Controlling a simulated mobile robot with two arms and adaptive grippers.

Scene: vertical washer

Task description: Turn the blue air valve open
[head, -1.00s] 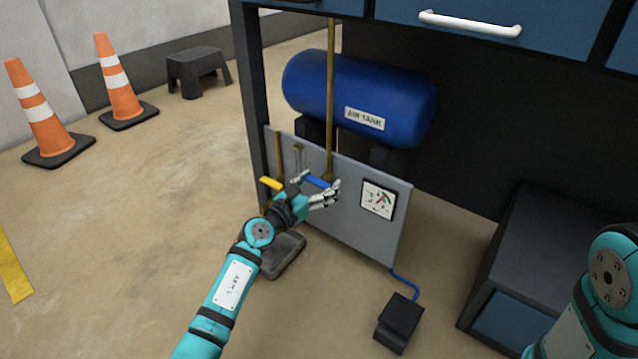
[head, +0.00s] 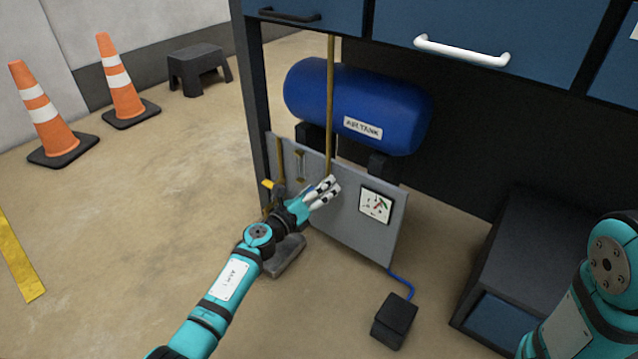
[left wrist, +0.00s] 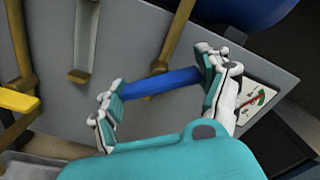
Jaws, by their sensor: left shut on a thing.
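The blue valve handle (left wrist: 160,83) is a straight blue bar in front of the grey panel (head: 345,215). In the left wrist view it spans between the two fingers of my left gripper (head: 323,191), which is shut on it. In the head view the fingers hide most of the handle. A brass pipe (head: 330,110) rises from the panel behind the gripper. My right gripper is out of view.
A yellow handle (head: 268,184) sits left of my gripper. A blue air tank (head: 355,100) lies above. A black pedal box (head: 395,318) is on the floor. Open floor lies left.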

